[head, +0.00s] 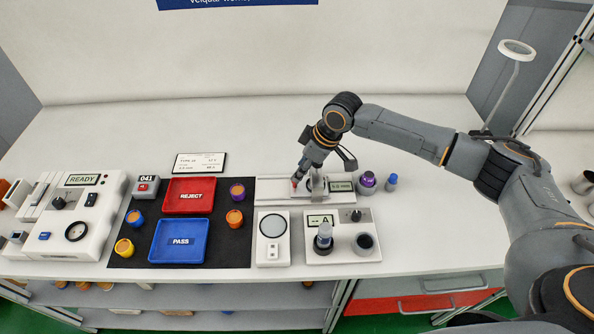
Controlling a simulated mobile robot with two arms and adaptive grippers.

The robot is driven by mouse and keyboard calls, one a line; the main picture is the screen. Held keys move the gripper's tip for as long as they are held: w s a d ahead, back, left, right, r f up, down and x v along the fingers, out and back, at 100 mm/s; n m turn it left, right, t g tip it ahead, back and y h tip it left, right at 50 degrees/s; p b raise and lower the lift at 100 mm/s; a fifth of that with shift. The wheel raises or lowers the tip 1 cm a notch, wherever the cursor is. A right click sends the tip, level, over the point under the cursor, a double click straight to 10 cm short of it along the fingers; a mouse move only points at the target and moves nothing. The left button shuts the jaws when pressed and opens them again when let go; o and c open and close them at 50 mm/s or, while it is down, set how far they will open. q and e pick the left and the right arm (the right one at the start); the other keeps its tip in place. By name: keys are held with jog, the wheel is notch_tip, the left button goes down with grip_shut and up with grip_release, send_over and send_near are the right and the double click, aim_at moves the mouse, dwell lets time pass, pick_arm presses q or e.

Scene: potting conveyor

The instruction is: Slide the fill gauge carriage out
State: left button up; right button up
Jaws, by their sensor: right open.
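The fill gauge (270,189) is a pale, long base lying across the white bench, right of the dark mat. Its carriage seems to be the part with a small display (341,186) reading about 0.0 mm, at the right half of the base. My right gripper (298,183) points down over the middle of the gauge, beside the carriage's left side. Its jaws are open, with a reddish bit between or behind them. The gripper hides part of the carriage, and I cannot tell whether they touch. My left gripper is not in view.
A red REJECT tray (190,182) and a blue PASS tray (157,241) lie on the mat among several coloured cups. A round-plate device (272,250) and a meter box (312,249) stand in front of the gauge. A purple jar (367,183) stands right of it. The back bench is clear.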

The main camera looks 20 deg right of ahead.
aim_at(309, 182)
jog(key=shift+x, duration=1.2)
jog(key=shift+a+f, duration=0.25)
jog(key=shift+f, duration=0.05)
jog(key=shift+w+f, duration=0.1)
jog(key=shift+f, duration=0.2)
jog(key=shift+c, duration=1)
grip_shut()
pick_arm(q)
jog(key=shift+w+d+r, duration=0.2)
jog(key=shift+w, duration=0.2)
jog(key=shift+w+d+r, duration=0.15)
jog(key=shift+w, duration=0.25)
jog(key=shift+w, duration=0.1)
pick_arm(e)
jog(key=shift+a, duration=0.1)
